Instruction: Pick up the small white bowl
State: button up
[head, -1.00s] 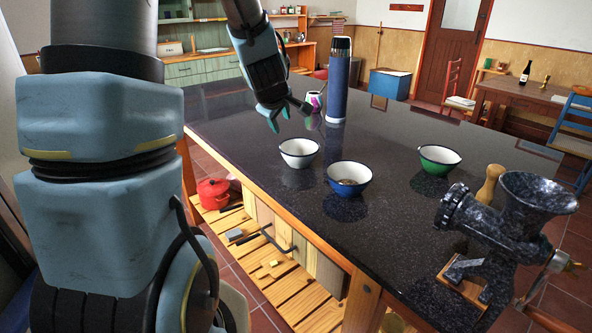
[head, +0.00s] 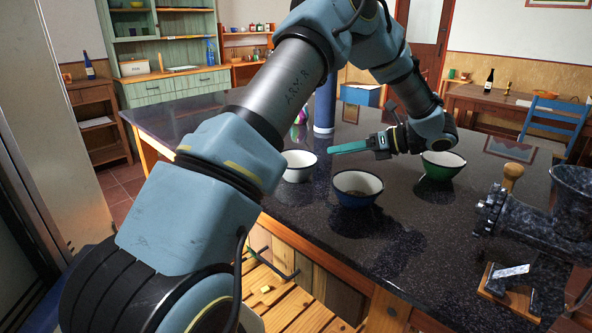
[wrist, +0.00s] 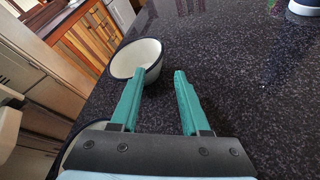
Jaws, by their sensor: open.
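The small white bowl (head: 299,166) stands upright on the dark counter in the head view, its left side close against my arm's outline. My gripper (head: 336,149) is open and empty, lying nearly level and pointing left, with its fingertips a little right of the white bowl. In the wrist view the two green fingers (wrist: 158,75) are apart with only counter between them. I cannot tell for sure which bowl the nearer one is.
A blue bowl (head: 357,188) stands in front of my gripper, and a green bowl (head: 442,167) is below my wrist. A blue flask (head: 324,112) stands behind. A meat grinder (head: 545,225) is at the right. The counter (head: 415,235) is clear in front.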

aim_at(311, 155)
jog(key=p+x, duration=0.3)
jog(key=x, duration=0.5)
jog(key=shift+w+a+r, duration=0.1)
jog(key=shift+w+a, duration=0.05)
jog(key=shift+a, duration=0.2)
jog(key=shift+w+a+f, duration=0.2)
jog(key=shift+a+f, duration=0.05)
jog(key=shift+a, duration=0.1)
jog(key=shift+c, duration=0.3)
grip_shut()
